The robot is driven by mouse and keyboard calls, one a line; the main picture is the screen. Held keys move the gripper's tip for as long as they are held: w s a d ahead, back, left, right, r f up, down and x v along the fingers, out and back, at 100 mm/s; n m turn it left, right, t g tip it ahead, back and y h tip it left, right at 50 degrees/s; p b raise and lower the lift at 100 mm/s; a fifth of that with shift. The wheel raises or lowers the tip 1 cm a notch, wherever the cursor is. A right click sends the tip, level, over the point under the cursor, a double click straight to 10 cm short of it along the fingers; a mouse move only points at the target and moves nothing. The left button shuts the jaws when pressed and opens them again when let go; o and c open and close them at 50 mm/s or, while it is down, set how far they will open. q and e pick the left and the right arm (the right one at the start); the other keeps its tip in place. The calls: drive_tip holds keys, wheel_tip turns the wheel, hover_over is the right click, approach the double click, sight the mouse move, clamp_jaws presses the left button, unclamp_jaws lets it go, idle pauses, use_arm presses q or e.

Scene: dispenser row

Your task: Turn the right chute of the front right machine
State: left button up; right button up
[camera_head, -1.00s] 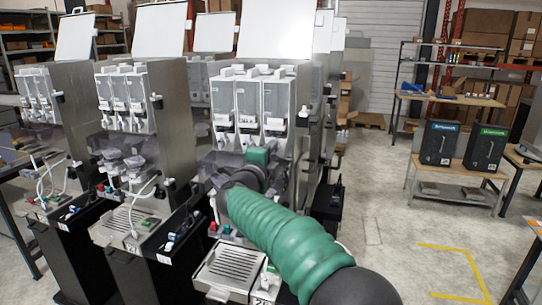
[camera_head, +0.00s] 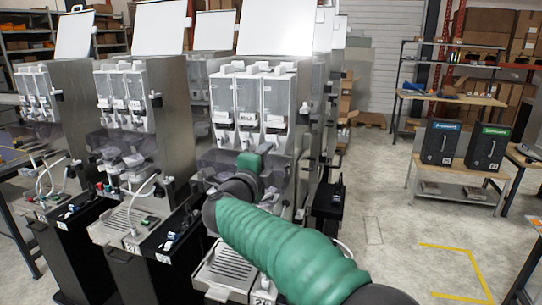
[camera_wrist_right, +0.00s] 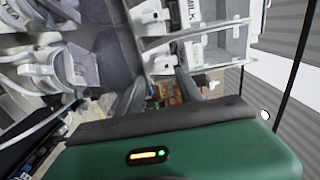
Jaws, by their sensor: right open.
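The front right machine (camera_head: 300,105) is a grey dispenser with three clear canisters. White chutes show below the canisters; the right chute (camera_head: 275,138) is at the lower end of the right canister. My right gripper (camera_head: 252,160) is in front of the machine, just below the chutes in the head view. Its fingers are hard to make out there. In the right wrist view its two dark fingers (camera_wrist_right: 160,90) are apart, with nothing clearly between them. White machine parts lie beyond the fingertips; I cannot tell whether they touch. My left gripper is not in view.
Another dispenser (camera_head: 170,105) stands close on the left, with more behind. A black box (camera_head: 328,200) stands right of the machine. The floor (camera_head: 385,220) farther right is clear, up to a low table (camera_head: 455,180).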

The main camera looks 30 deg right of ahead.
drive_tip(key=b+v, duration=0.1)
drive_tip(key=v, duration=1.1)
